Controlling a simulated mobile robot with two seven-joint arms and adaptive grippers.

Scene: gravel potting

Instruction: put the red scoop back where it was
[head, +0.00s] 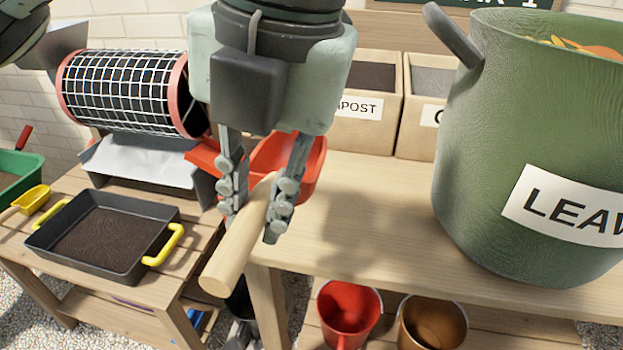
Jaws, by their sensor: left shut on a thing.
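The red scoop (305,168) is in the middle of the head view, with a red bowl and a pale wooden handle. My left gripper (250,220) points down, with its fingers shut on the handle. The handle's free end slants toward the camera and down to the left. The bowl is behind the fingers and partly hidden by them. The scoop appears to be held above the left end of the wooden bench (380,215); its exact height is hard to tell. My right gripper is not in view.
A green pot labelled LEAV (480,150) stands at right on the bench. Wooden bins (365,125) line its back. At left are a mesh drum (125,90), a black tray (105,265) with yellow handles, a yellow scoop (32,199) and a green tub (25,165). Buckets (347,315) stand below.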

